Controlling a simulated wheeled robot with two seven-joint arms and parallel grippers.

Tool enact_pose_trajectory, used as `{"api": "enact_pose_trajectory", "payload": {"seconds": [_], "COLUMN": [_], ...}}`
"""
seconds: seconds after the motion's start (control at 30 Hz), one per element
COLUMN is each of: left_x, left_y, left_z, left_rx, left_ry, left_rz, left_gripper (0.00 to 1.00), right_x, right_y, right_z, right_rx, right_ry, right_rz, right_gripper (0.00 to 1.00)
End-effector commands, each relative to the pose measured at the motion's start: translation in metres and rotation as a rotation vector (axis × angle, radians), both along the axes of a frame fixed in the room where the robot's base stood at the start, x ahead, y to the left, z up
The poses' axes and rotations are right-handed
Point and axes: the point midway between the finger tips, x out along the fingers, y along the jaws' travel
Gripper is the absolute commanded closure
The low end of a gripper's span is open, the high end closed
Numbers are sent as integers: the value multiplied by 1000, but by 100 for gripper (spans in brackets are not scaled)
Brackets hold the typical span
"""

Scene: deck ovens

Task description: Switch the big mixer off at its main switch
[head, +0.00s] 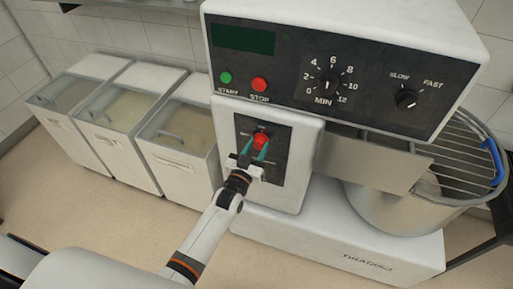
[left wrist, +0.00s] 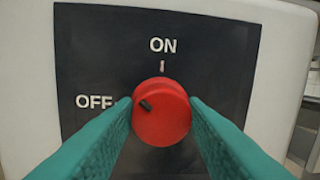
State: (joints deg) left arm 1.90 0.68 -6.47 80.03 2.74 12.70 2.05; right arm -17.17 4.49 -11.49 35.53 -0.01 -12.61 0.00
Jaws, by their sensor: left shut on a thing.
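The big mixer (head: 345,62) is a white machine with a dark control panel on top. Its main switch, a round red knob (head: 261,142), sits on a black plate on the column below. The ON label (left wrist: 163,45) is above the knob. My left gripper (head: 256,151) is shut on the red knob, with a teal finger (left wrist: 105,135) on each side. My right gripper is not in view.
The upper panel has a green START button (head: 225,77), a red STOP button (head: 259,84), a timer dial (head: 327,86) and a speed dial (head: 406,99). A steel bowl with a wire guard (head: 455,150) stands right. White bins (head: 105,140) with clear lids stand left.

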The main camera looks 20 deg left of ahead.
Motion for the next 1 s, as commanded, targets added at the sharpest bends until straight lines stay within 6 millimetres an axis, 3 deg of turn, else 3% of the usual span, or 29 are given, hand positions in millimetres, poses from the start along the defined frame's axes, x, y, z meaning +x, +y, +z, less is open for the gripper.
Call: {"api": "enact_pose_trajectory", "payload": {"seconds": [0.6, 1.0], "left_x": [0, 0], "left_y": [-2, -2], "left_z": [-2, -2], "left_rx": [-543, -711], "left_ry": [20, 26], "left_rz": [0, 0], "left_gripper": [85, 85], "right_x": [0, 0], "right_y": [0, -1], "right_z": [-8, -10], "right_rx": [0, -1], "right_ry": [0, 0], "right_rz": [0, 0], "right_gripper": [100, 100]}}
